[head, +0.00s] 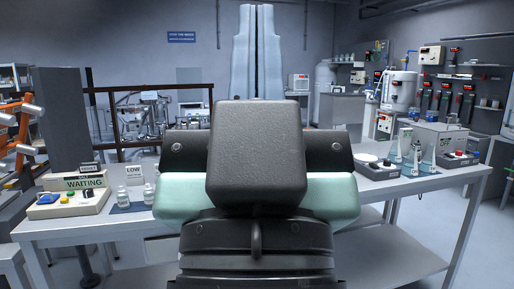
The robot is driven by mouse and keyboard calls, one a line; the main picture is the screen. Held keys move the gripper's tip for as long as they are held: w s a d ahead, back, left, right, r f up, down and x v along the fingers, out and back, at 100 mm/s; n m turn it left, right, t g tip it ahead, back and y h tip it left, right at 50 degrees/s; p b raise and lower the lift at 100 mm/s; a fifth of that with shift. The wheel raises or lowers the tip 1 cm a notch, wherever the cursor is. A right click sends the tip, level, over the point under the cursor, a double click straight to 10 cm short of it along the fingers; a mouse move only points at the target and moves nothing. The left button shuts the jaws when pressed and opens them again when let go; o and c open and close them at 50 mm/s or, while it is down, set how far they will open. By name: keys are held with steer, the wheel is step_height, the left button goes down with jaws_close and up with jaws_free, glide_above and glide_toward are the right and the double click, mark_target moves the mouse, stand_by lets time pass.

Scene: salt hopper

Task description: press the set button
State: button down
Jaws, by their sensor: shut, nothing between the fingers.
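A control box (66,205) stands at the left end of the bench, with a display reading WAITING (84,184) behind it. At the right end, another control box (457,160) carries a red button (459,154) and dark knobs. Lettering on both boxes is too small to read, so I cannot tell which button is the set button. My gripper (256,10) points up at the top middle, fingers together and empty, away from both boxes. My arm hides the middle of the bench.
A sign reading LOW (132,172) and small bottles (123,196) stand right of the left box. A round white plate (366,159), a bottle (416,158) and a box reading OFF (431,140) are on the right. A dark panel (65,115) rises behind the left side.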

step_height(320, 180, up, 16)
steer(key=p, duration=1.3)
steer(key=shift+f, duration=0.15)
